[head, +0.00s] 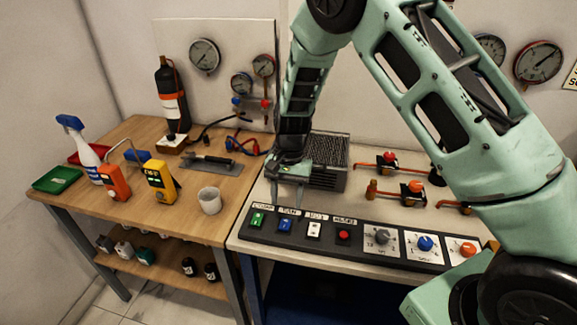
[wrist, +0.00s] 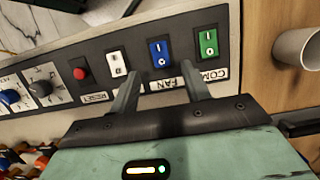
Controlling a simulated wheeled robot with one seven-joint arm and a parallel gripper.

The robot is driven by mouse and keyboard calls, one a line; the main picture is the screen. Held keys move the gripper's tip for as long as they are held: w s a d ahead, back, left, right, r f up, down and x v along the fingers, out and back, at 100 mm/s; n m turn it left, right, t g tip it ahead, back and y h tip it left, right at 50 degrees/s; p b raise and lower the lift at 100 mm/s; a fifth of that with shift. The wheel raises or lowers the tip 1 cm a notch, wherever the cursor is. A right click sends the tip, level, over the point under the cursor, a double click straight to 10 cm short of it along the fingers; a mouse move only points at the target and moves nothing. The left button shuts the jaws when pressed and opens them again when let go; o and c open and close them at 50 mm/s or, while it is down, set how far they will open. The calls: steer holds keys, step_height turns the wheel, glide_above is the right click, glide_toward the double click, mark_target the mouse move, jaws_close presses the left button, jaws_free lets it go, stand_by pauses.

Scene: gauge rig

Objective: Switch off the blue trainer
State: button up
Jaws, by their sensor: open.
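No object labelled "trainer" is readable. The blue items on the black panel strip (wrist: 67,45) are a blue rocker switch and a blue knob. The blue rocker (wrist: 160,52) has I and O marks and a label reading FAN; which side is pressed I cannot tell. In the head view the blue rocker (head: 285,226) sits second from left. The blue knob (head: 425,243) is farther right. My gripper (wrist: 160,77) is open and empty, its fingers pointing at the strip on either side of the FAN label. In the head view my gripper (head: 288,190) is behind the rockers.
A green rocker (wrist: 207,42), a white rocker (wrist: 117,63) and a red button (head: 343,236) flank the blue rocker. A grey knob (head: 382,238) and orange knob (head: 467,249) sit to the right. A white cup (head: 210,202) stands on the wooden bench to the left.

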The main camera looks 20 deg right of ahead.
steer(key=b+v, duration=0.1)
steer(key=v, duration=1)
steer(key=shift+b, duration=0.35)
steer(key=shift+r, duration=0.2)
